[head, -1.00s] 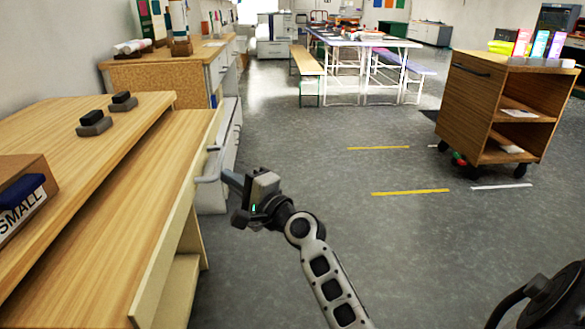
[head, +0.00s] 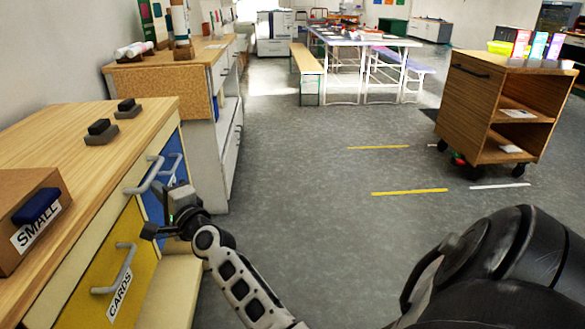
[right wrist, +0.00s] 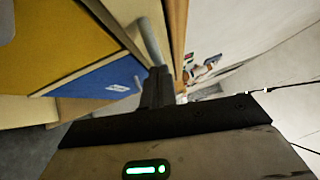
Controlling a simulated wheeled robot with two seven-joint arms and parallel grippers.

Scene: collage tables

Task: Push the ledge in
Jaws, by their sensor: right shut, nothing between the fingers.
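The ledge (head: 95,215) is a pale wooden board in the cabinet at the left of the head view. Its front edge lies about flush with the cabinet front, under the top. A grey bar handle (head: 143,176) sits on that front. My right gripper (head: 170,188) is shut and empty, close beside the handle on the front side. In the right wrist view its closed fingers (right wrist: 157,86) point at the grey handle bar (right wrist: 152,42); I cannot tell whether they touch. My left gripper is not in view.
Below the ledge are a yellow front (head: 100,268) labelled CARDS and a blue front (head: 160,200), both with handles. A box (head: 20,200) labelled SMALL and dark blocks (head: 127,108) stand on the cabinet top (head: 70,135). Open floor (head: 320,230) lies to the right.

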